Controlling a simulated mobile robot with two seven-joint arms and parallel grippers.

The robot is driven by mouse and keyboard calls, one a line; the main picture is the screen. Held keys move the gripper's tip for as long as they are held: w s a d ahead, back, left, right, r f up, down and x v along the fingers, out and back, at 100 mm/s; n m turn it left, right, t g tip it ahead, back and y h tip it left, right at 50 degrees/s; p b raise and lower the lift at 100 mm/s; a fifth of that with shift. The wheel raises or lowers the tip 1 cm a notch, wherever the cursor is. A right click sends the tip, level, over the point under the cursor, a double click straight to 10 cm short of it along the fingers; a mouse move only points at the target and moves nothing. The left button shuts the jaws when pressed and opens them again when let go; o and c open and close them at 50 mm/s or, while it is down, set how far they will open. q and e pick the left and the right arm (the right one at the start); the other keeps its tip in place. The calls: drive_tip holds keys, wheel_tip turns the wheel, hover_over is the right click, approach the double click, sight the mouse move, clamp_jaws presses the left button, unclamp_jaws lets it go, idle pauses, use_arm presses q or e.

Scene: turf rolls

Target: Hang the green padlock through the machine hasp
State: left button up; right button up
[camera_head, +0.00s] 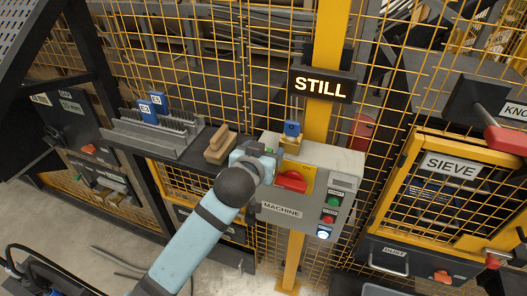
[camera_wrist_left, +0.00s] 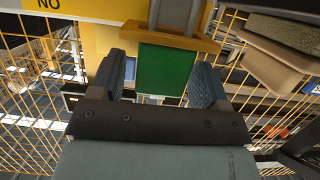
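The green padlock (camera_wrist_left: 165,70) shows as a green block in the left wrist view, between my left fingers. A grey shackle-like part (camera_wrist_left: 180,14) shows beyond a yellow bar (camera_wrist_left: 205,42) at its top; I cannot tell whether it passes through the bar. My left gripper (camera_head: 264,156) is at the upper left of the grey machine box (camera_head: 338,165). In the left wrist view its fingers (camera_wrist_left: 160,82) stand astride the padlock, with a narrow gap on the left side. A yellow bracket (camera_head: 291,144), possibly the hasp, has a blue block (camera_head: 292,128) above it. My right gripper is out of view.
The machine box has a red rotary switch (camera_head: 292,181) and buttons. A brown wooden block (camera_head: 220,143) and a rack (camera_head: 155,130) with blue blocks lie on the shelf to the left. Yellow mesh fence stands behind. A SIEVE door (camera_head: 450,167) is at right.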

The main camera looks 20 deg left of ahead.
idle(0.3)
use_arm(q)
drive_tip(key=b+v, duration=0.2)
drive_tip(key=v, duration=1.1)
drive_tip(key=shift+s+r, duration=0.15)
drive_tip(key=shift+s, duration=0.25)
wheel_tip(320, 180, down, 19)
drive_tip(key=s+m+g+h, duration=0.2)
drive_tip(key=s+a+f, duration=0.1)
drive_tip(key=s+f, duration=0.3)
drive_tip(key=f, duration=0.4)
drive_tip(key=s+a+f+g, duration=0.1)
drive_tip(key=s+f, duration=0.4)
drive_tip(key=f, duration=0.3)
drive_tip(key=shift+s+a+m+g+h, duration=0.3)
drive_tip(key=shift+a, duration=0.05)
